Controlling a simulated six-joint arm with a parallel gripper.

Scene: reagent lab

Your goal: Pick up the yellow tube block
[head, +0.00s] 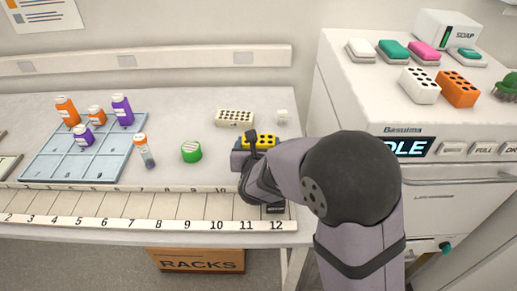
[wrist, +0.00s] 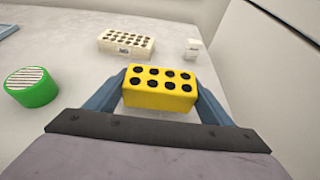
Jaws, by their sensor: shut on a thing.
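The yellow tube block (wrist: 160,96) has two rows of dark round holes in its top. In the wrist view it sits between the two blue-grey fingers of my gripper (wrist: 162,92), which are shut on its two short ends. In the head view the yellow tube block (head: 262,141) shows just behind my gripper, partly hidden by it, near the right end of the bench. I cannot tell whether its underside touches the bench.
A cream tube block (head: 234,117) stands behind, with a small white item (head: 282,116) to its right. A green round container (head: 191,151) is to the left. The machine (head: 415,120) stands at right, bearing white and orange blocks. A numbered rail (head: 130,222) edges the bench.

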